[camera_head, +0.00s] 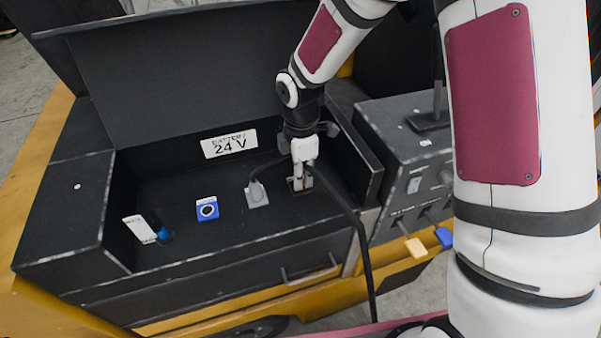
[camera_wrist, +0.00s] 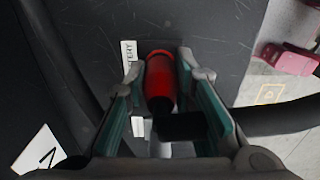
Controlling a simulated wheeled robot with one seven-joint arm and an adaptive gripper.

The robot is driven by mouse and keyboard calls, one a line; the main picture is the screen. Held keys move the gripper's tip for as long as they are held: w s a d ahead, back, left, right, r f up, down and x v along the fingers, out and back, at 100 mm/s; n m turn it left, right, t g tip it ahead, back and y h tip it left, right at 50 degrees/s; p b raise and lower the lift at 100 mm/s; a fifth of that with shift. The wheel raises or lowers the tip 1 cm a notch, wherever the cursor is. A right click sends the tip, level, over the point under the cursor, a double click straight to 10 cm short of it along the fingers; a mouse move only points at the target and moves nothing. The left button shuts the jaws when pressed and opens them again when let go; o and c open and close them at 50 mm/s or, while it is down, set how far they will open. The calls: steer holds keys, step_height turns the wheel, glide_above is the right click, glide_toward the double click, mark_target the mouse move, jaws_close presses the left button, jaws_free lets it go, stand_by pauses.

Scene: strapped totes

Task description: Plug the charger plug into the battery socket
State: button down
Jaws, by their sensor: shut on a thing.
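The charger plug (camera_wrist: 160,80) shows red in the wrist view, between my gripper's fingers, with a dark cable leaving to the right. My gripper (camera_head: 302,172) is shut on it, pointing down into the right part of the open black battery compartment (camera_head: 185,245). A small fitting (camera_head: 300,186) lies right under the fingertips, mostly hidden by them. A white label reading "BATTERY" (camera_wrist: 129,57) lies beside the red plug in the wrist view. The socket mouth is hidden, so I cannot tell whether the plug is in it or just above it.
A grey connector with a dark cable (camera_head: 257,193), a blue fitting with a round face (camera_head: 207,209) and a white tag (camera_head: 139,229) stand left of my gripper. A "24 V" sign (camera_head: 229,144) is on the back wall. A control box (camera_head: 405,160) stands at the right.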

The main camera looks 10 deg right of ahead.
steer(key=shift+f, duration=0.55)
steer(key=c, duration=1.3)
jaws_free()
step_height(320, 180, up, 12)
steer(key=s+d+r+m+t+b, duration=0.1)
steer(key=s+d+r+m+t, duration=0.1)
steer(key=s+d+r+m, duration=0.3)
steer(key=s+d+r+m+t, duration=0.1)
steer(key=s+d+r+m, duration=0.4)
steer(key=r, duration=0.3)
steer(key=s+r+m+t, duration=0.1)
steer(key=s+m, duration=0.2)
steer(key=s+d+m, duration=0.1)
steer(key=s+m, duration=0.2)
steer(key=s, duration=0.1)
steer(key=s+d+r+m+t, duration=0.1)
steer(key=s+m, duration=0.2)
steer(key=m, duration=0.1)
steer(key=shift+s+d+r+t+b, duration=0.1)
steer(key=shift+s+r+t+b, duration=0.15)
steer(key=shift+r+t+b, duration=0.05)
